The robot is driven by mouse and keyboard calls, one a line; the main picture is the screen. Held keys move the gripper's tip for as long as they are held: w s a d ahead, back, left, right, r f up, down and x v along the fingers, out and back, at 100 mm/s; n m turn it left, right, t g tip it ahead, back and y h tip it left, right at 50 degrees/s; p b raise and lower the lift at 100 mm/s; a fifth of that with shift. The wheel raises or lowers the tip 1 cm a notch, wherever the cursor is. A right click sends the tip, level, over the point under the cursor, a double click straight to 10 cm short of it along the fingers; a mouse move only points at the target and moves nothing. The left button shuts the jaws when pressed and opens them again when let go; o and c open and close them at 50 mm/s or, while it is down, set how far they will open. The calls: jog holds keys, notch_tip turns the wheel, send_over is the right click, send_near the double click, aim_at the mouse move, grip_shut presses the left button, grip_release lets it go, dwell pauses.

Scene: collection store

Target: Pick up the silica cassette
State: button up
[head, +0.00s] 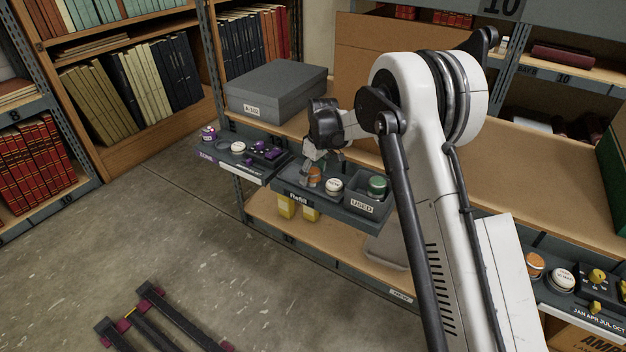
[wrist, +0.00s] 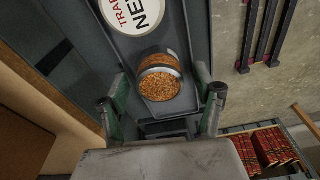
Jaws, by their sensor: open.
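The silica cassette, a round clear-sided tub of orange beads (wrist: 160,82), sits in the dark refill tray (head: 284,178), tilted or lying with its beaded face toward the wrist camera. In the head view its orange face (head: 314,178) shows just below my gripper (head: 314,157). In the wrist view my gripper (wrist: 162,93) is open, with one green-backed finger on either side of the cassette. No clear contact shows, and how far the fingertips are from it is hard to tell.
A white labelled round tub (head: 334,186) stands beside the cassette. A bin marked USED (head: 362,207) holds a green tub (head: 377,186). A purple-fitted tray (head: 240,160) is at left, and a grey box (head: 276,88) stands on the shelf behind.

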jog(key=c, duration=1.3)
jog(key=shift+o, duration=0.2)
jog(key=shift+r, duration=0.15)
